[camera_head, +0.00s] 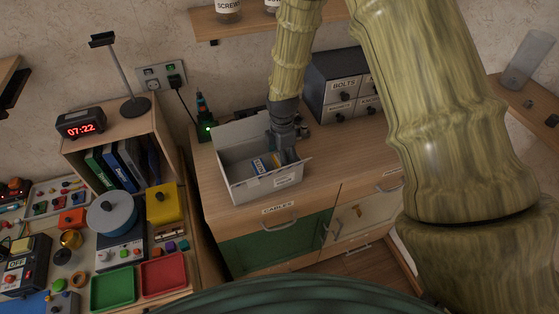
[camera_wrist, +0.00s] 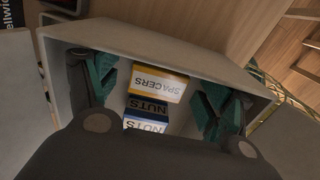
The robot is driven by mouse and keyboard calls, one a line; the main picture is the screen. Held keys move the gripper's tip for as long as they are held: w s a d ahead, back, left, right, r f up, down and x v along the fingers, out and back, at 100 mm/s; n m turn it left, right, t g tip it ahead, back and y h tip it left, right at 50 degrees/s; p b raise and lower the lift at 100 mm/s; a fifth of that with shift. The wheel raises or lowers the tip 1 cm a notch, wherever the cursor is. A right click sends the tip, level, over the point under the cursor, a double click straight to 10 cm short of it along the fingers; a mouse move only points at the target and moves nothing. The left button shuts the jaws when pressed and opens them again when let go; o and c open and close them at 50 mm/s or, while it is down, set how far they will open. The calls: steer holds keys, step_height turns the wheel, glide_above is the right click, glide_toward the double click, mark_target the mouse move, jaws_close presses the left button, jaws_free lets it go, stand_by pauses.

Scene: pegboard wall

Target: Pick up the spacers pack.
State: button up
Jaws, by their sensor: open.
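The spacers pack (camera_wrist: 160,85) is a small box with a yellow-orange edge and a white label reading SPACERS, upside down in the wrist view. It lies in an open grey-white box (camera_head: 228,178), which also shows in the wrist view (camera_wrist: 180,58). Two blue-and-white nuts packs (camera_wrist: 147,105) (camera_wrist: 145,124) sit right beside it. My gripper (camera_head: 285,159) reaches down into the box. In the wrist view its teal-padded fingers (camera_wrist: 160,92) are spread wide, one on each side of the spacers pack, with visible gaps. My gripper's body hides the near part of the box.
The box stands on a wooden cabinet (camera_head: 240,210) with a drawer labelled CABLES. A grey BOLTS drawer unit (camera_head: 343,87) is behind at the right, and a green-lit device (camera_head: 207,127) at the back left. A cluttered workbench (camera_head: 140,250) lies left. Box walls surround my fingers closely.

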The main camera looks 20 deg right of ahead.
steer(key=shift+f+p, duration=0.3)
steer(key=shift+f, duration=0.8)
steer(key=c, duration=1.1)
steer(key=shift+r, duration=0.15)
